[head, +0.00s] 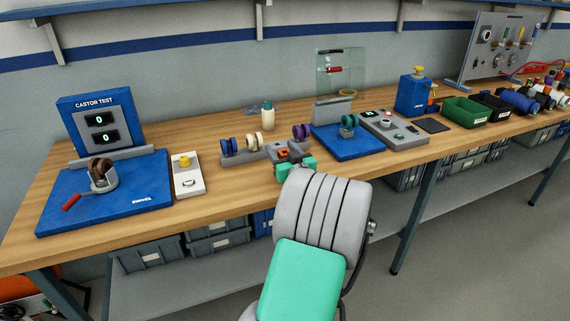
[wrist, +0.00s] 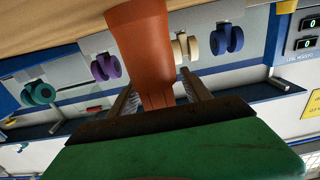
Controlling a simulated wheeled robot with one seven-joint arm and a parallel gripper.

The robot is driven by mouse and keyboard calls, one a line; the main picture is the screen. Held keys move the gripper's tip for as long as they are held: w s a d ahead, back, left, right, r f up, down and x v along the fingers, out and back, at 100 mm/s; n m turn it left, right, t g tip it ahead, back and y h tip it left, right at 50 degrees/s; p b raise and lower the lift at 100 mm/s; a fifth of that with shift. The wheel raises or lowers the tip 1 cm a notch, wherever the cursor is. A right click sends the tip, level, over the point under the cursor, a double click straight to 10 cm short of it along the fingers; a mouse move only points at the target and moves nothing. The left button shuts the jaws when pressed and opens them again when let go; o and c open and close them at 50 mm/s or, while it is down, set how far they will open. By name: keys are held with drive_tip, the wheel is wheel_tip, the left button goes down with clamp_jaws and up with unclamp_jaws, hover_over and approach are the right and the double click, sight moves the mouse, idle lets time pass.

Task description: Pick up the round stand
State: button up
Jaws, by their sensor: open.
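An orange, flared round piece (wrist: 138,28), which I take for the round stand, shows in the wrist view, wide at the wooden bench top and narrower toward my gripper (wrist: 160,90). The open fingers stand on either side of its narrow part; I cannot tell whether they touch it. My grey and green arm hides much of this spot.
A grey rack holds blue castors (head: 229,147), cream castors (head: 252,143) and purple castors (head: 301,132) close by. The blue castor test rig (head: 130,202) is left; a blue plate (head: 345,146) with a teal castor is right.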

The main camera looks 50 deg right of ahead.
drive_tip(key=shift+w+d, duration=0.15)
drive_tip(key=shift+w, duration=0.15)
drive_tip(key=shift+s, duration=0.15)
clamp_jaws()
idle(1.0)
drive_tip(key=shift+r, duration=0.1)
